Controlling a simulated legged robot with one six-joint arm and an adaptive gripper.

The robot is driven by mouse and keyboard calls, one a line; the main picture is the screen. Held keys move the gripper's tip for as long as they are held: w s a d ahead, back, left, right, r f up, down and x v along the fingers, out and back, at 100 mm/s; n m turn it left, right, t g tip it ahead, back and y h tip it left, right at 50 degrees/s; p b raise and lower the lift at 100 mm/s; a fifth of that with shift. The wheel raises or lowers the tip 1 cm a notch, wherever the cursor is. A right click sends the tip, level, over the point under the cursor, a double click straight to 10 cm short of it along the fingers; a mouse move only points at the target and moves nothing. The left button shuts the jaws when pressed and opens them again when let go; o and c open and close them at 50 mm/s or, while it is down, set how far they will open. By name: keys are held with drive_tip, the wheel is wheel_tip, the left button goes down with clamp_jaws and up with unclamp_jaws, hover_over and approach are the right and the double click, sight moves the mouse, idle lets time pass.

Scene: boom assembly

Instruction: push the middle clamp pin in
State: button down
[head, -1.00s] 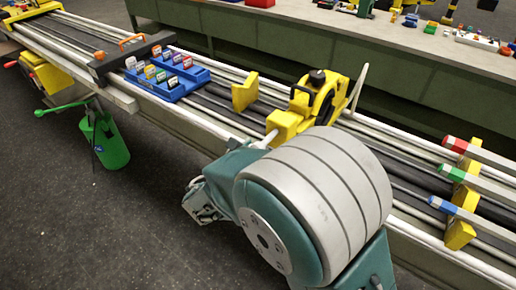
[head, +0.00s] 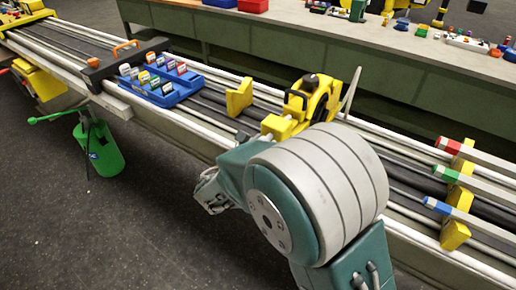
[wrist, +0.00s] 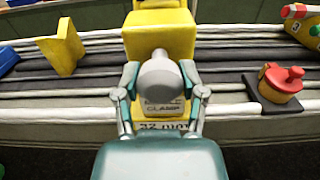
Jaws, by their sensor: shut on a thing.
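In the wrist view, a grey round-headed pin (wrist: 160,75) stands in front of a yellow clamp block (wrist: 160,32) with printed lettering on its lower face. My gripper (wrist: 160,98) is shut on the pin, a finger on each side. How deep the pin sits in the block is hidden by its head. In the head view, the yellow clamp (head: 278,126) sits on the rails beside my teal and grey arm. The arm hides most of my gripper and the pin there.
A yellow upright plate (head: 239,97) and a blue tray (head: 168,93) of labelled pieces stand left of the clamp. Red-, green- and blue-tipped bars (head: 447,145) lie at right. A red knob (wrist: 281,79) is right of my gripper. A green can (head: 100,155) hangs at left.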

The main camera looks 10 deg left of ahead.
drive_tip(key=shift+w+a+r, duration=0.1)
drive_tip(key=shift+c, duration=0.9)
unclamp_jaws()
drive_tip(key=v, duration=1.2)
drive_tip(key=shift+w+a, duration=0.1)
